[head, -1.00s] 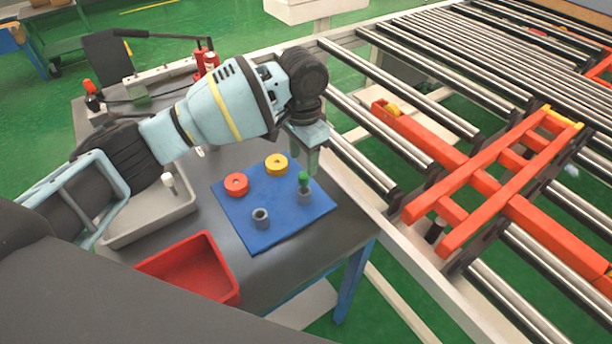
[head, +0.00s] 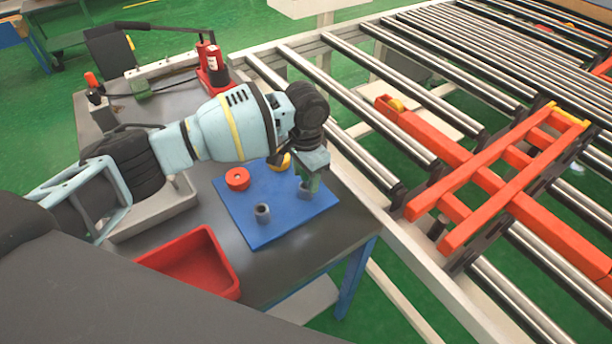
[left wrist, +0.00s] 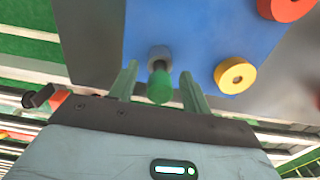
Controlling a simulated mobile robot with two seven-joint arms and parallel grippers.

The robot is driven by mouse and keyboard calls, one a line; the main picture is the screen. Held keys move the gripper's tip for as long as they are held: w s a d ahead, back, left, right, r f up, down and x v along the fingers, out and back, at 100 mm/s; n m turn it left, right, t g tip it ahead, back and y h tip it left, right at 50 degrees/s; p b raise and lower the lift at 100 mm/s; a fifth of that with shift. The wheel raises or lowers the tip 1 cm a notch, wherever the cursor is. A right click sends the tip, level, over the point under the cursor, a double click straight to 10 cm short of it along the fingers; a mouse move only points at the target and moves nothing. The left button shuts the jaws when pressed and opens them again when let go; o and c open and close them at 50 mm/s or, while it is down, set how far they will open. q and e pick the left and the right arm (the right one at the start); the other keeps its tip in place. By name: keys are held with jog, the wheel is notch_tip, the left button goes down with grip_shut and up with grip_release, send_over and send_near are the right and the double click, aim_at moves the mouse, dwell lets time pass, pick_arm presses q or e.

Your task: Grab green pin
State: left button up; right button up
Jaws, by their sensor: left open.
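The green pin (left wrist: 160,84) stands in a grey holder (left wrist: 159,54) on the blue mat (head: 284,222). In the left wrist view the pin lies between the two fingers of my left gripper (left wrist: 160,80), which is open. Gaps show on both sides of the pin, so the fingers do not appear to touch it. In the head view my left gripper (head: 309,182) is low over the right side of the mat and hides most of the pin. My right gripper is not in view.
A red ring (head: 237,178), a yellow ring (left wrist: 235,75) and an empty-looking grey holder (head: 262,213) are on the mat. A red bin (head: 225,258) and a grey tray (head: 158,212) stand to the left. Roller conveyor rails with an orange frame (head: 500,195) lie right of the table.

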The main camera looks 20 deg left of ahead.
pick_arm(q)
grip_shut()
jog(key=shift+r, duration=0.1)
jog(key=shift+r, duration=0.4)
jog(key=r, duration=0.2)
jog(key=shift+a+r, duration=0.35)
jog(key=shift+r, duration=0.05)
jog(key=s+a, duration=0.3)
jog(key=a, duration=0.4)
jog(key=s+a+r, duration=0.1)
jog(key=s+a, duration=0.2)
jog(key=a, duration=0.4)
jog(key=shift+r+p, duration=0.15)
jog(key=shift+p, duration=0.15)
